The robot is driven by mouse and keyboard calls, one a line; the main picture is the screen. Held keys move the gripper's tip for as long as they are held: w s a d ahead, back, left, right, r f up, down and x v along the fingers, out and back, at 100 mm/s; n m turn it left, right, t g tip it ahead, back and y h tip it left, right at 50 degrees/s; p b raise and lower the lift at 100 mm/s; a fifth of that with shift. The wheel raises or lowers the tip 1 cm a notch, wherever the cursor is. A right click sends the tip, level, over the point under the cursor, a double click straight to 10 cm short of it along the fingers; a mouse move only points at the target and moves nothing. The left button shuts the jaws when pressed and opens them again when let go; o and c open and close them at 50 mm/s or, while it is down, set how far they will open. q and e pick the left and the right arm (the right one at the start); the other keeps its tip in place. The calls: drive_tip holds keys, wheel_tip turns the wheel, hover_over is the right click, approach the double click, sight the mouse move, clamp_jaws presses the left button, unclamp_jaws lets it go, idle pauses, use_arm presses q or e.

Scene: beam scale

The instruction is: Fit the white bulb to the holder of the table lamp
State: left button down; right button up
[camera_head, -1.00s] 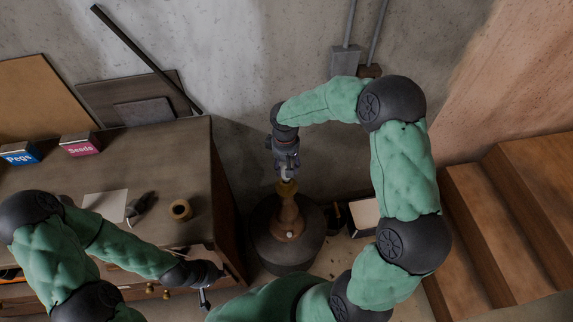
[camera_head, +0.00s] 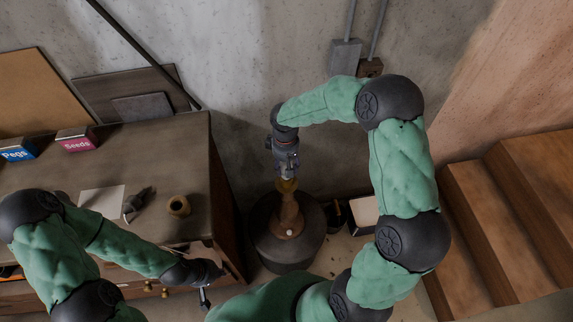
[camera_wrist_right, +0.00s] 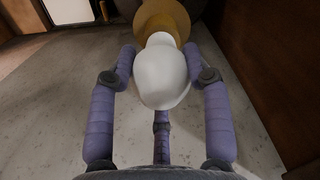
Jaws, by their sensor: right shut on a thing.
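In the head view my right gripper (camera_head: 287,172) points down directly above the lamp's holder (camera_head: 287,186), hiding the bulb. The table lamp's brown body (camera_head: 288,215) stands upright below. My left gripper (camera_head: 205,297) is by the workbench's front edge, its fingers too small to read.
The lamp stands on a dark round drum (camera_head: 262,240). The wooden workbench (camera_head: 165,150) at left holds a Pegs box (camera_head: 17,150), a Seeds box (camera_head: 77,140), a paper sheet (camera_head: 100,201) and a small brown pot (camera_head: 178,205). Wooden steps (camera_head: 500,220) are at right.

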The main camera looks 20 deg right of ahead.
drive_tip(key=shift+f, duration=0.4)
drive_tip(key=o, duration=1.2)
drive_tip(key=r, duration=1.2)
drive_tip(key=shift+w, duration=0.2)
